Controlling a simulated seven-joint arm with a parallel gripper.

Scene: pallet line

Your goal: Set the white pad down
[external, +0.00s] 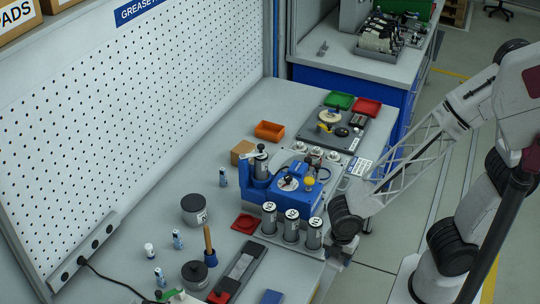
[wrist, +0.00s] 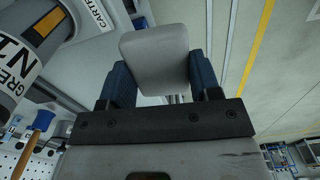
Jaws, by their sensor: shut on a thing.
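The white pad (wrist: 156,58), a pale rounded block, sits between the two dark blue fingers of my gripper (wrist: 160,78) in the wrist view. The gripper is shut on it, with a finger against each side. In the external view my wrist is low at the table's front edge, right of the three grey cartridges. The pad cannot be made out clearly there, and the fingers are mostly hidden.
Grey cartridges (external: 291,226) stand in a rack close to my wrist; one cartridge (wrist: 22,50) looms large in the wrist view. A blue machine (external: 292,190) stands behind them. Open floor lies right of the table.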

